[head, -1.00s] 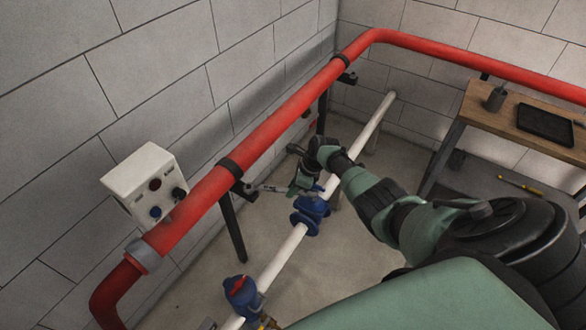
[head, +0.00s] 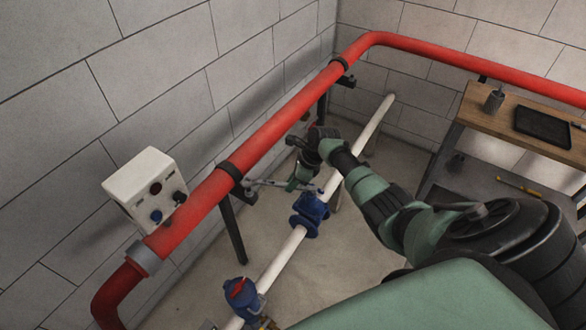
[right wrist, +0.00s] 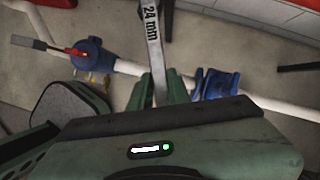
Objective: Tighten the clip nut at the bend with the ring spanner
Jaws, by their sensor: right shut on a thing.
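My right gripper (head: 301,180) is shut on the ring spanner (head: 272,183), a slim grey bar that points left in the head view. In the right wrist view the spanner (right wrist: 152,40) bears the mark "24 mm" and stands out from between the green fingers (right wrist: 162,92). Its far end lies close to the middle clip (head: 232,169) on the red pipe in the head view; I cannot tell whether it touches. The clip near the far bend (head: 345,76) is apart from the spanner. My left gripper is not in view.
The red pipe (head: 290,119) runs along the wall. A white pipe (head: 286,252) with blue fittings (head: 309,213) runs below my right arm. A white control box (head: 147,187) is on the wall. A wooden bench (head: 470,108) stands at the right.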

